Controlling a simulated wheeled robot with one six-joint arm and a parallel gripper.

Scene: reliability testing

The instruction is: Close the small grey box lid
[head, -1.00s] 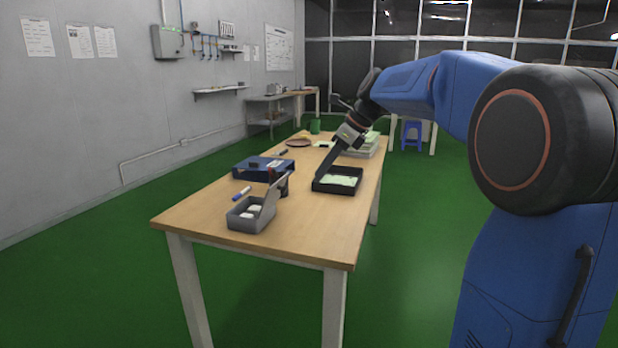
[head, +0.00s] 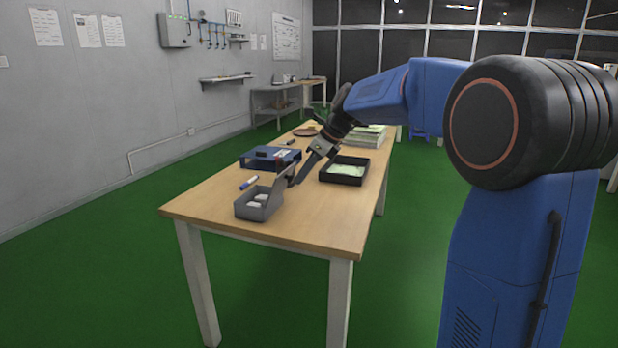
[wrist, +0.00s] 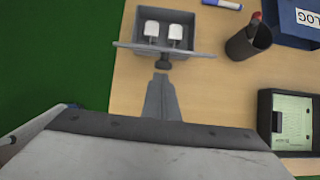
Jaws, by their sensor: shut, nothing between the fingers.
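The small grey box (head: 256,205) stands at the near left of the table in the head view, with its lid (head: 283,184) raised on the right side. In the wrist view the box (wrist: 163,28) shows at the top with two white items inside, and its lid (wrist: 165,50) is seen nearly edge-on. My gripper (head: 293,180) is shut and empty, close behind the raised lid. In the wrist view its fingertips (wrist: 161,82) point at the lid's middle, by a dark knob or latch. I cannot tell whether they touch it.
A dark pen cup (wrist: 249,40) stands to the right of the lid in the wrist view. A blue marker (head: 249,183), a blue tray (head: 270,158) and a black tray (head: 344,171) with a green board lie farther back. The table's front right corner is clear.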

